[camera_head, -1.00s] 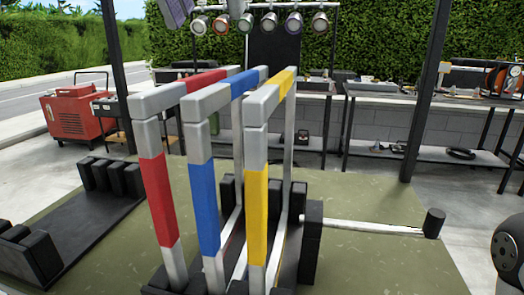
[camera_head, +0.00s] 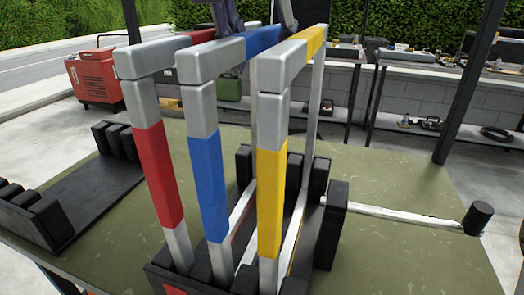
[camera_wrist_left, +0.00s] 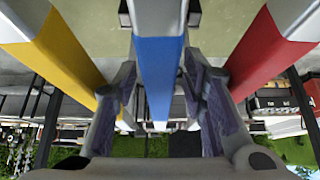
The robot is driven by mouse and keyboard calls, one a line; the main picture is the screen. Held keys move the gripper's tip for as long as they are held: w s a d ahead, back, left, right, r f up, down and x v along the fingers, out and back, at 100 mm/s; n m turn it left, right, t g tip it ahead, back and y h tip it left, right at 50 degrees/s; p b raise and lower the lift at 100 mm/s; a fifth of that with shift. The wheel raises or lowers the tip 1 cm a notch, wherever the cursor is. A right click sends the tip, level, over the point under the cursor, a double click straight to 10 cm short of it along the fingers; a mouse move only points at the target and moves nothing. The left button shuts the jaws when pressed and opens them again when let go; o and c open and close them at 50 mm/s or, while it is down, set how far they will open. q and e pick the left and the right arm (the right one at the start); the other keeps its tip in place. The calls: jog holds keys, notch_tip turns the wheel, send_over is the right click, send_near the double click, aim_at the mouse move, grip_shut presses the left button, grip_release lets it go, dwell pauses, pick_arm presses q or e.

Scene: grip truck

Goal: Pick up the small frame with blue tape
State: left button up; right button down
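The frame with blue tape (camera_head: 210,185) stands upright in a dark rack (camera_head: 225,278), between the red-taped frame (camera_head: 158,175) and the yellow-taped frame (camera_head: 271,195). My left gripper (camera_head: 262,25) is over its top bar, with one finger on each side of the blue part. In the left wrist view the blue bar (camera_wrist_left: 158,70) runs between the two open fingers (camera_wrist_left: 160,85). Slim gaps seem to show beside the bar, and full contact cannot be seen. The yellow bar (camera_wrist_left: 55,45) and red bar (camera_wrist_left: 268,50) flank the fingers closely. My right gripper is not in view.
The rack stands on a green surface (camera_head: 400,200). A black holder (camera_head: 85,195) lies at left, and a pale rod with a black end (camera_head: 478,217) sticks out at right. A red machine (camera_head: 95,77) and workbenches (camera_head: 440,68) stand behind.

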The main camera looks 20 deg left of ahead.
pick_arm(q)
jog(key=shift+s+r, duration=0.15)
jog(key=shift+r, duration=0.1)
grip_shut()
notch_tip(320, 180, up, 18)
jog(key=shift+p, duration=0.3)
dwell(0.4)
